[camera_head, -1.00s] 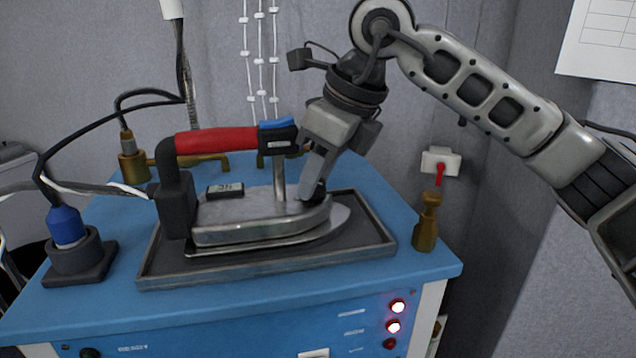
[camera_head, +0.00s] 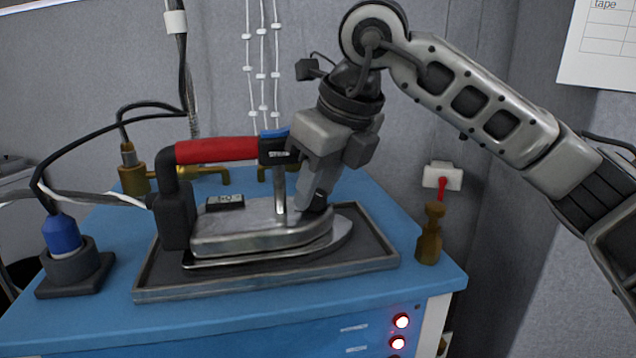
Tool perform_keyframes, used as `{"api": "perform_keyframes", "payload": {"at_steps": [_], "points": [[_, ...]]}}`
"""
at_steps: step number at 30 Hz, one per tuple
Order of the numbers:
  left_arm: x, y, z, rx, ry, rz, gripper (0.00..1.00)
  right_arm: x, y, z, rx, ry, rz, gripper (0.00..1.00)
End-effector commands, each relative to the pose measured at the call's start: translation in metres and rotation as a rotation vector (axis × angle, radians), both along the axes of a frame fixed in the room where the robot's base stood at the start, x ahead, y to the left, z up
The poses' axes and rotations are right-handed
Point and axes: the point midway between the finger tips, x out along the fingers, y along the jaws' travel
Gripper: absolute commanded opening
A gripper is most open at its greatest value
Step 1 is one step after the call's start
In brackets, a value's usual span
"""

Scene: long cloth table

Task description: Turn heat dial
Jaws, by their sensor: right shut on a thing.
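A steam iron (camera_head: 260,228) with a red handle (camera_head: 216,150) and a metal body stands on a dark tray (camera_head: 370,262) on the blue station. My right gripper (camera_head: 308,208) reaches down at the iron's front, beside the metal post under the handle. Its fingers are shut on a small dark part on top of the iron, which looks like the heat dial and is mostly hidden by the fingers. My left gripper is not in view.
A blue plug in a dark base (camera_head: 65,245) stands at the left with cables. Brass fittings (camera_head: 132,172) are at the back left, and a brass valve (camera_head: 430,235) is at the right edge. Lit red lamps (camera_head: 401,321) are on the front panel.

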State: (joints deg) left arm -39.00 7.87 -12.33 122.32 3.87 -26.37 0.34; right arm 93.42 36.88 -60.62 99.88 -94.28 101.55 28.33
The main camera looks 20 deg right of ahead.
Motion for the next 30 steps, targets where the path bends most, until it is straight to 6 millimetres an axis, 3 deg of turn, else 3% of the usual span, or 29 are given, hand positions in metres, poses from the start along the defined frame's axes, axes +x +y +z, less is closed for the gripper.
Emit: {"api": "perform_keyframes", "payload": {"at_steps": [1, 3, 12, 16, 20, 30], "points": [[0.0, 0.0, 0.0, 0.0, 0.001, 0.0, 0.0, 0.0, 0.0, 0.001, 0.0, -0.002, 0.001, 0.34], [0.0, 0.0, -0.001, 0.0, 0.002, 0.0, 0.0, 0.0, 0.0, 0.001, 0.001, -0.002, 0.001, 0.53], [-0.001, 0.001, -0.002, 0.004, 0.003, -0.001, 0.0, 0.0, 0.0, 0.001, 0.0, -0.001, 0.001, 0.53], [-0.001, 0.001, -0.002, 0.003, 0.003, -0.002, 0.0, -0.003, -0.002, 0.011, 0.002, -0.005, 0.0, 0.53], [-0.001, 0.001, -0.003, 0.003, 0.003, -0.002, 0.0, -0.011, -0.006, 0.033, 0.002, -0.006, 0.0, 0.53], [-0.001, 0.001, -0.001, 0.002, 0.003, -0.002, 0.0, -0.038, -0.022, 0.109, 0.002, -0.005, 0.0, 0.53]]}}
